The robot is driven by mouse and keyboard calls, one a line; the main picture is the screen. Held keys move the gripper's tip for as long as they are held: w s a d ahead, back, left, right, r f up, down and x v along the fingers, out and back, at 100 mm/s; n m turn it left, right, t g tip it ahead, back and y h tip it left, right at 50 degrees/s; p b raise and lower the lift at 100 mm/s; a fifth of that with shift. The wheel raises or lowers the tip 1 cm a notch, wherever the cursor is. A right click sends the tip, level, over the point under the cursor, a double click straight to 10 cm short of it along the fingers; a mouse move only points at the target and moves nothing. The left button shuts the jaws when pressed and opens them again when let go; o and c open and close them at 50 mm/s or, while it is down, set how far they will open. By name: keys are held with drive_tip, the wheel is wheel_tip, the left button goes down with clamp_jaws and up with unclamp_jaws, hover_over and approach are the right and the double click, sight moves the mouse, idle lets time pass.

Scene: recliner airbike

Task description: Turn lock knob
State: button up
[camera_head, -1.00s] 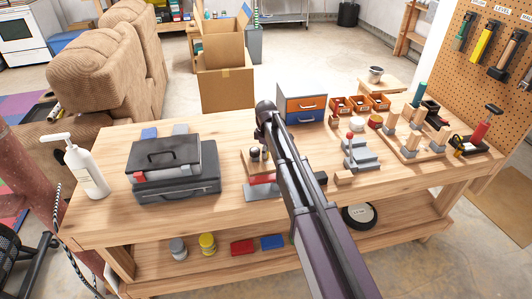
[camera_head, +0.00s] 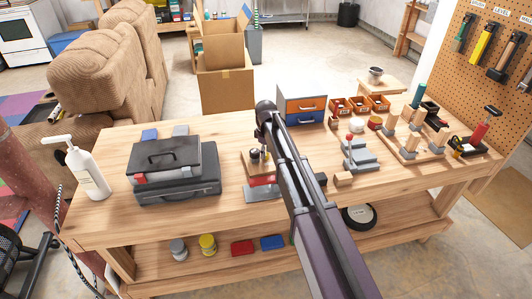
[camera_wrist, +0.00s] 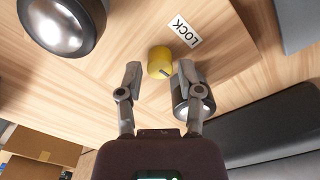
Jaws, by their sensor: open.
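In the wrist view a yellow round knob (camera_wrist: 159,61) with a dark pointer mark sits on a wooden panel. A white label reading LOCK (camera_wrist: 185,31) is beside it, above and to the right. My gripper (camera_wrist: 157,76) is open, with one finger on each side of the knob. Nothing is held between the fingers. Whether either finger touches the knob, I cannot tell. In the head view my arm partly hides the wooden panel (camera_head: 252,168) on the workbench, and the yellow knob cannot be made out there.
A dark cylinder (camera_wrist: 193,106) stands close behind my right finger, and a larger one (camera_wrist: 62,22) is at upper left. On the workbench (camera_head: 115,215), a black toolbox (camera_head: 165,160) stands left and a drawer unit (camera_head: 302,106) behind. Bare wood lies between the toolbox and panel.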

drive_tip(key=shift+r+p, duration=1.9)
drive_tip(key=shift+r, duration=0.25)
drive_tip(key=shift+d, duration=0.1)
drive_tip(key=s+d+r+m+p, duration=0.1)
drive_tip(key=s+d+m, duration=0.5)
drive_tip(key=s+d, duration=0.5)
drive_tip(key=s+d+r+m+p, duration=0.2)
drive_tip(key=s+d+m, duration=0.5)
drive_tip(key=s+d, duration=0.4)
drive_tip(key=s, duration=0.4)
drive_tip(key=shift+d+r, duration=0.25)
drive_tip(key=shift+d, duration=0.1)
